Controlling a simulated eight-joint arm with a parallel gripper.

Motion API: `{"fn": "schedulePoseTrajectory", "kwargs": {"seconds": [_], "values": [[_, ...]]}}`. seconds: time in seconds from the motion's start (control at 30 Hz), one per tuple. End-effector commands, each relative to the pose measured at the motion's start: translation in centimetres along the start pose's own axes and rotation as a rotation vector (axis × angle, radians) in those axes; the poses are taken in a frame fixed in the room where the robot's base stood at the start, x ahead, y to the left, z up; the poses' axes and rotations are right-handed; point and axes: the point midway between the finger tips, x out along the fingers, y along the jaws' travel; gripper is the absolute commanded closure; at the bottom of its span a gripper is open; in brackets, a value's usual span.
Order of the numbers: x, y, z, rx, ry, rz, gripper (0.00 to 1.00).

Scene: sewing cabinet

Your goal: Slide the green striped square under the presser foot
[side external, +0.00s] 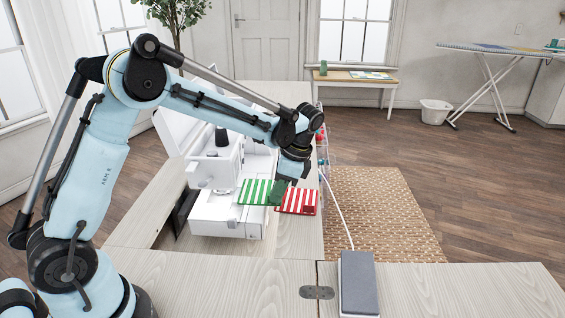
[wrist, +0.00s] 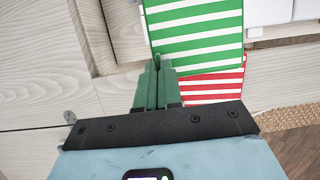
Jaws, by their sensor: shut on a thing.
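The presser foot is too small to make out in either view.
A red striped square (side external: 299,201) lies just right of the green one, on the pale cabinet top (side external: 290,240). A grey foot pedal (side external: 358,283) with a white cord sits at the front right. The front cabinet top is mostly clear.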

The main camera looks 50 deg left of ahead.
Motion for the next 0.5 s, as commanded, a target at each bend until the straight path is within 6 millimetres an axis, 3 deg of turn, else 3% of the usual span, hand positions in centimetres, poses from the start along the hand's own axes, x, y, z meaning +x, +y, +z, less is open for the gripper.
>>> {"fn": "schedulePoseTrajectory", "kwargs": {"seconds": [0.5], "values": [[2.4,0.0,1.0,-0.002,0.001,0.0,1.0]]}}
